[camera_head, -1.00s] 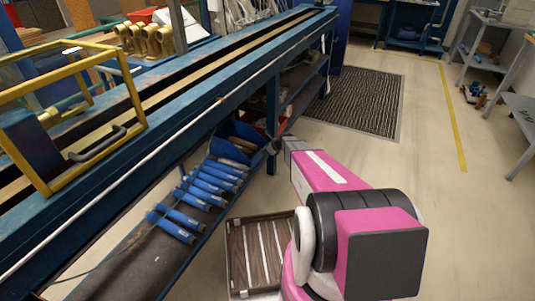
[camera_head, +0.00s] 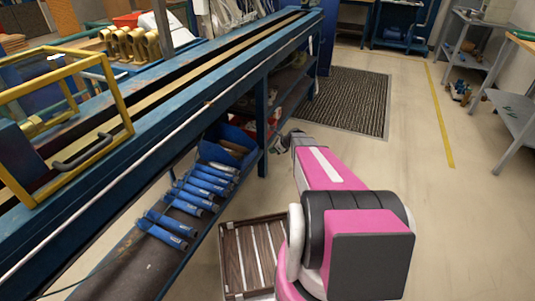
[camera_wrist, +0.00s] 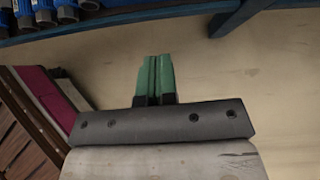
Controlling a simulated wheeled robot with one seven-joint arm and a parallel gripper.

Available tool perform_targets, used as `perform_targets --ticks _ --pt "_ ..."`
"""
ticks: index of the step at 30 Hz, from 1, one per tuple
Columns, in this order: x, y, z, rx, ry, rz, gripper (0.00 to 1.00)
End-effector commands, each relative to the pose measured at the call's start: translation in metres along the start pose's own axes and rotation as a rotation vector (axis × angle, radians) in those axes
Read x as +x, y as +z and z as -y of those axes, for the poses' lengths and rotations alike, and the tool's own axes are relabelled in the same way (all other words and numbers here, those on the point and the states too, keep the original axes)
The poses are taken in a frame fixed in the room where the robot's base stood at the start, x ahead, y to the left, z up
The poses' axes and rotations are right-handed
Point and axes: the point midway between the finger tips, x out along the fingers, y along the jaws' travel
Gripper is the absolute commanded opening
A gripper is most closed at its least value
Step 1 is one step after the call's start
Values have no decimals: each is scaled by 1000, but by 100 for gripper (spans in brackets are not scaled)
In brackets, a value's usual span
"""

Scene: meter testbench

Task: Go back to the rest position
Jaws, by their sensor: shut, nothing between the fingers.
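My gripper shows in the wrist view (camera_wrist: 159,78), its two green fingers pressed together with nothing between them. It points over bare floor, below the blue edge of the bench shelf. In the head view my pink and black arm reaches forward beside the bench, and its far end (camera_head: 291,140) is near a bench leg; the fingers are too small to make out clearly there. No separate task object is named.
The blue testbench (camera_head: 180,115) runs along the left, with several blue cylinders (camera_head: 205,181) and a blue bin (camera_head: 228,145) on its lower shelf. A slatted wooden crate (camera_head: 228,262) is on the floor by my arm.

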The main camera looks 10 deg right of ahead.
Motion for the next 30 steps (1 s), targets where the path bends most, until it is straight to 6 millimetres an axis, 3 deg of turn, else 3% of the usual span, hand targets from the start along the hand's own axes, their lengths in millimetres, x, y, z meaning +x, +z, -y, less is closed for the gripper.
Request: perform_targets --ticks 7,11,17,24,30 --pt "-9 1 -3 -12 2 -4 0" --pt "-17 10 -26 -137 27 -42 0" --pt "-50 32 -106 -624 147 -181 0" --pt "-108 46 -206 -1321 407 -347 0" --pt "-156 48 -263 -1782 661 -431 0"
